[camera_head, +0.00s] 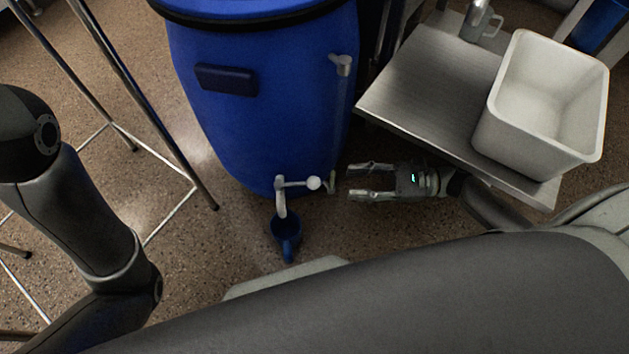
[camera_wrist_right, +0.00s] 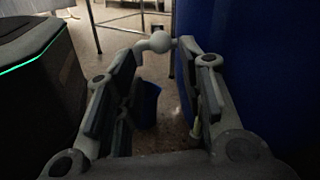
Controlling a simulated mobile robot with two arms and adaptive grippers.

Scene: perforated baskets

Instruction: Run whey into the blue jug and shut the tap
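The blue barrel (camera_head: 270,120) stands at the centre of the head view. Low on its front is a tap (camera_head: 280,184) with a downward spout (camera_head: 282,205) and a side lever ending in a white ball knob (camera_head: 314,183). The blue jug (camera_head: 286,228) is below the spout; I cannot tell any flow or its contents. The jug also shows in the right wrist view (camera_wrist_right: 149,103). My right gripper (camera_head: 352,182) is open and empty, right of the knob and apart from it. In the right wrist view the knob (camera_wrist_right: 160,42) lies ahead between the fingertips. My left gripper is out of view.
A clear sight tube (camera_head: 340,120) runs down the barrel's right side, close to my right fingertips. A steel table (camera_head: 425,85) at right bears a white tub (camera_head: 498,130) and a metal mug (camera_head: 482,22). A metal stand (camera_head: 180,165) is at left. Floor around the jug is clear.

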